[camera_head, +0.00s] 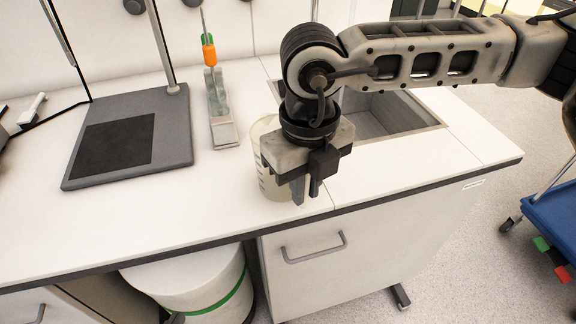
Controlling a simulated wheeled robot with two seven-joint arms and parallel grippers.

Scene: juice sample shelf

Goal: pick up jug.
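The jug (264,172) is a pale, translucent vessel with graduation marks. It stands upright on the white counter near the front edge, left of the sink. My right gripper (306,190) comes in from the right and points down at the jug's right side. It covers part of the jug, including most of its right side and perhaps its handle. The two fingers show close together, but whether they touch or grip the jug is hidden by the angle. My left gripper is not in view.
A sink (385,115) lies behind and right of the gripper. A grey stand base (135,140) with a rod is at the left. A small holder (220,112) with an orange-handled tool stands behind the jug.

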